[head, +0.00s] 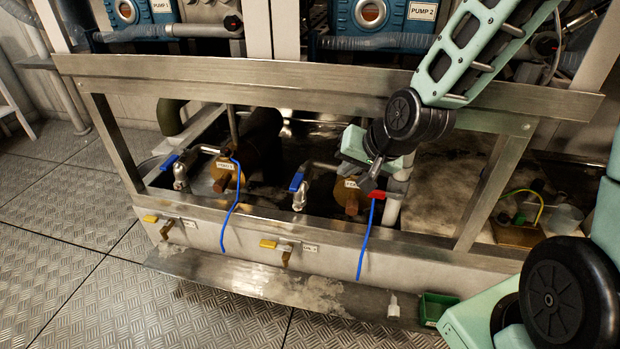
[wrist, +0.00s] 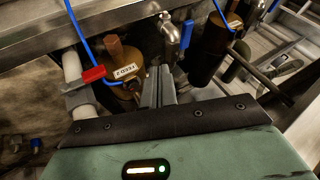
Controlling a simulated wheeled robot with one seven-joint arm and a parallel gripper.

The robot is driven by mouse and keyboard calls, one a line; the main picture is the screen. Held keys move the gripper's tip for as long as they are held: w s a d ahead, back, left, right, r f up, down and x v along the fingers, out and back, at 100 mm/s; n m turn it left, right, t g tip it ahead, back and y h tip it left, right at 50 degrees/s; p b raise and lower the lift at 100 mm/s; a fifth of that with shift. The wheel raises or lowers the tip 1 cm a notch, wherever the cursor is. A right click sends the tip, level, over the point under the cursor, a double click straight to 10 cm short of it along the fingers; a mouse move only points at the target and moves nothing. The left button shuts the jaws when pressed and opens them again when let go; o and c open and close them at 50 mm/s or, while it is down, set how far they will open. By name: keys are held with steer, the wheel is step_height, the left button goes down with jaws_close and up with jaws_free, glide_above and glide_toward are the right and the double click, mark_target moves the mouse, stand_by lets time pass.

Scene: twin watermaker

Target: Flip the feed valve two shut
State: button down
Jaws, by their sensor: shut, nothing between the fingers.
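The brown fitting labelled FEED 2 (wrist: 125,70) shows in the wrist view; in the head view its body (head: 345,192) is partly hidden by my gripper. On one side of it is a metal valve with a blue lever (head: 297,181), also in the wrist view (wrist: 187,33). On its other side a red handle (head: 376,194) sits by a white pipe, also in the wrist view (wrist: 88,77). I cannot tell which handle works feed two. My gripper (head: 368,185) is shut and empty; its fingers (wrist: 159,85) point down close beside the fitting. Contact is unclear.
Another brown fitting (head: 224,168) with a blue-levered valve (head: 178,168) stands to the left. Blue hoses (head: 236,200) hang over the steel frame rail (head: 290,222). Yellow-handled taps (head: 268,244) sit below. A green bin (head: 436,308) is on the lower ledge.

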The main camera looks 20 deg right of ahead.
mark_target(299, 176)
steer(key=w+a+f+b, duration=0.5)
steer(key=w+f+b, duration=0.2)
steer(key=w+f, duration=0.1)
steer(key=shift+b, duration=0.3)
